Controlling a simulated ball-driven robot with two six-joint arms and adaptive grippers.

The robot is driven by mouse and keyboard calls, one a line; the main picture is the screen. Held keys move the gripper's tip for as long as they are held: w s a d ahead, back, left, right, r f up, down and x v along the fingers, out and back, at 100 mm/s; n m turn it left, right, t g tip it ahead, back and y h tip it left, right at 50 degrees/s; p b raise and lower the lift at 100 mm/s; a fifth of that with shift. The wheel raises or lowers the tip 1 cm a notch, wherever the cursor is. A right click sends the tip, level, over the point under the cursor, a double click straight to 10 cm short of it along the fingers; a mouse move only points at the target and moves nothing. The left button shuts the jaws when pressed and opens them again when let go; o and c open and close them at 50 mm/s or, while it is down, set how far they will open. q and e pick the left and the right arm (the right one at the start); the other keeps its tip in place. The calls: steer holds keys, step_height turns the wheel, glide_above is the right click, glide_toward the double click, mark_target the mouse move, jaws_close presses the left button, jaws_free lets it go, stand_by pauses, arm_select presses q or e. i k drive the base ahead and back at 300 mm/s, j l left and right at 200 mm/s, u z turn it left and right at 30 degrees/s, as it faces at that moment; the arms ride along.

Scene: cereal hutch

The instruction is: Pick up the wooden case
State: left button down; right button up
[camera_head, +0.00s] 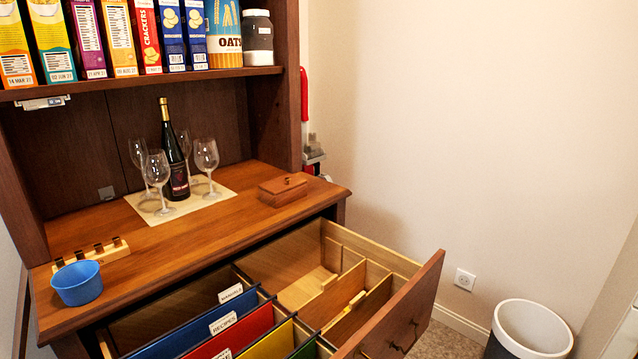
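The wooden case (283,192) is a small reddish-brown box with a lid and a small knob on top. It sits shut on the right part of the hutch counter (215,238), close to the right side panel and behind the open drawer. Nothing touches it from above. Neither of my grippers shows in the head view.
A wine bottle (174,160) and several glasses stand on a mat left of the case. A blue bowl (77,284) and a slotted wooden block (93,254) are at front left. The open drawer (395,314) juts out in front. A bin (530,331) stands lower right.

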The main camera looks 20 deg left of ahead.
mark_target(284, 198)
steer(key=u, duration=1.45)
steer(key=l+u, duration=1.1)
steer(key=u, duration=0.2)
steer(key=k+l+u, duration=0.1)
steer(key=l+u, duration=0.35)
steer(key=j, duration=0.05)
